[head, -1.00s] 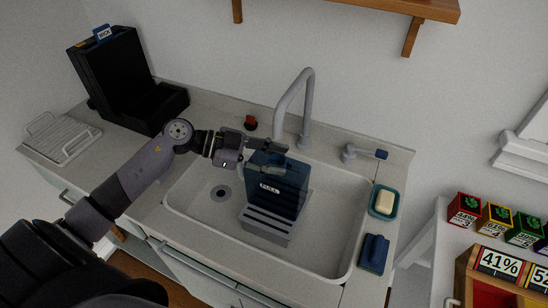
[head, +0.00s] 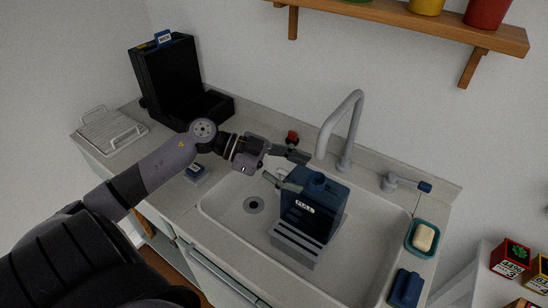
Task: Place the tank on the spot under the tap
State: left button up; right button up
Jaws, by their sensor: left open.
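The tank (head: 312,212) is a dark blue box with a white "FULL" label and a round cap on top. It stands upright on a grey slatted stand (head: 297,247) in the sink, close to the spout of the grey tap (head: 345,125). My left gripper (head: 299,172) is open, its two fingers spread at the upper left of the tank. The lower finger overlaps the tank's top edge in the picture; I cannot tell whether it touches. My right gripper is not in view.
The white sink (head: 225,218) has a drain left of the stand. A soap dish (head: 412,240) and blue sponge (head: 405,289) lie on the right rim. A black machine (head: 165,85), wire rack (head: 112,130) and small blue item (head: 195,172) are on the left. A shelf (head: 430,25) hangs above.

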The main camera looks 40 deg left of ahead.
pick_arm(q)
jog(key=b+v, duration=0.1)
jog(key=v, duration=0.6)
jog(key=shift+a, duration=0.15)
jog(key=shift+s+r, duration=0.1)
